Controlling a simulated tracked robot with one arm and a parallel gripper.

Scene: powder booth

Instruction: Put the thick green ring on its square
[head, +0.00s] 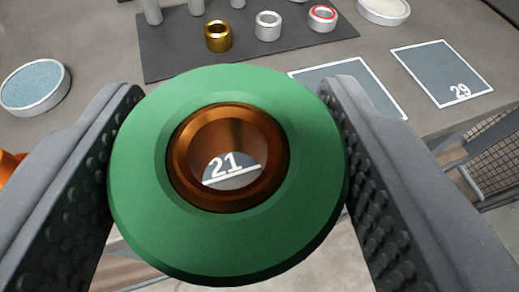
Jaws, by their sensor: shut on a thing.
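The thick green ring (145,180) has a copper-coloured inner bore and fills the middle of the head view. My gripper (232,175) is shut on the ring, with one dark, studded jaw on each side of it. The ring is held up close to the camera, over the front part of the table. Through its bore I see part of a white-edged square with the number 21. A white-bordered grey square (350,84) shows partly behind the ring's upper right. Another square, marked 29 (440,72), lies to the right. I cannot tell which square is the ring's.
A dark mat (170,50) at the back holds a brass ring (218,36), a silver ring (268,26), a red-marked ring (322,18) and grey posts. A round blue-topped dish (36,86) is at left, a pale one (383,10) at the back right. The table's front edge runs below.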

